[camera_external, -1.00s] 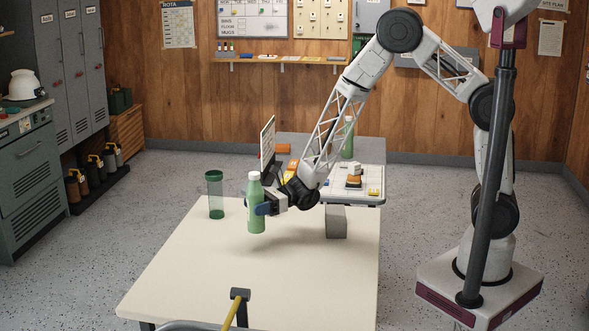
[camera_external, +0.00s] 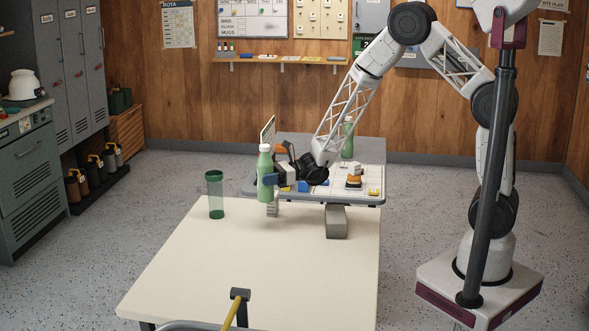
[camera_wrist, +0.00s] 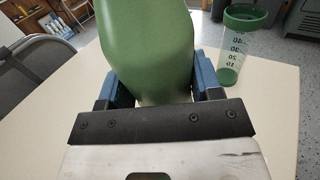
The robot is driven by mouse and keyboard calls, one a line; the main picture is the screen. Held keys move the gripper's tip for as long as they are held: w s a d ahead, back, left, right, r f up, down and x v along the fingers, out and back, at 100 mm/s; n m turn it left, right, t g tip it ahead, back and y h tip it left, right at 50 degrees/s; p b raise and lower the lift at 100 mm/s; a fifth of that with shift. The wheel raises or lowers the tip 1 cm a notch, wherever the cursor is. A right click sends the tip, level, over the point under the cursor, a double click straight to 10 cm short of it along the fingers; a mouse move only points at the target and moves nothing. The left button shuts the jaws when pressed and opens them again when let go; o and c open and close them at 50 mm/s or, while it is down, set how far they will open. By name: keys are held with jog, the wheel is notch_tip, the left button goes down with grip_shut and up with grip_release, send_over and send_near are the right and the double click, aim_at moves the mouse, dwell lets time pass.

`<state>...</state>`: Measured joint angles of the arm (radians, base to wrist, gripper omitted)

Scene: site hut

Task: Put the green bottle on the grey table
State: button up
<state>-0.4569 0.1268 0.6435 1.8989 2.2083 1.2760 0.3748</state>
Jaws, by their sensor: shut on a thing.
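The green bottle (camera_external: 265,176), with a pale cap, is upright between the blue fingers of my gripper (camera_external: 272,180). My gripper is shut on it and holds it up over the far edge of the cream table. In the wrist view the bottle (camera_wrist: 150,45) fills the space between the fingers (camera_wrist: 162,88). The grey table (camera_external: 310,145) stands at the back, beyond the cream table, partly hidden by my arm and a tray. A second green bottle (camera_external: 347,138) stands on the grey table, towards its back right.
A clear tumbler with green ends (camera_external: 215,195) and a grey block (camera_external: 336,222) stand on the cream table (camera_external: 250,270). A small pale ribbed object (camera_external: 272,207) is below the bottle. The white tray (camera_external: 335,184) carries small coloured items. A dark-backed panel (camera_external: 268,133) stands nearby.

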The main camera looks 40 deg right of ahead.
jog(key=w+d+m+t+h, duration=0.1)
jog(key=w+d+m+t, duration=0.15)
jog(key=w+d, duration=0.65)
jog(key=w+d+m+t+h, duration=0.1)
jog(key=w+d+t+h, duration=0.15)
jog(key=d, duration=1.25)
jog(key=w+d+m+t+h, duration=0.1)
jog(key=w+d+m+t, duration=0.3)
jog(key=d, duration=0.8)
jog(key=s+d+m+t+h, duration=0.1)
jog(key=d+m+t+h, duration=0.35)
jog(key=d, duration=3.25)
jog(key=shift+n+g+h, duration=0.6)
jog(key=shift+g+h, duration=0.05)
jog(key=shift+h, duration=0.15)
notch_tip(320, 180, down, 5)
jog(key=shift+a, duration=0.1)
jog(key=shift+w, duration=0.1)
jog(key=w+d, duration=0.2)
jog(key=w, duration=0.5)
jog(key=w+d+f, duration=0.1)
jog(key=w+d, duration=0.2)
jog(key=w, duration=0.4)
jog(key=shift+f, duration=0.2)
jog(key=shift+w, duration=0.1)
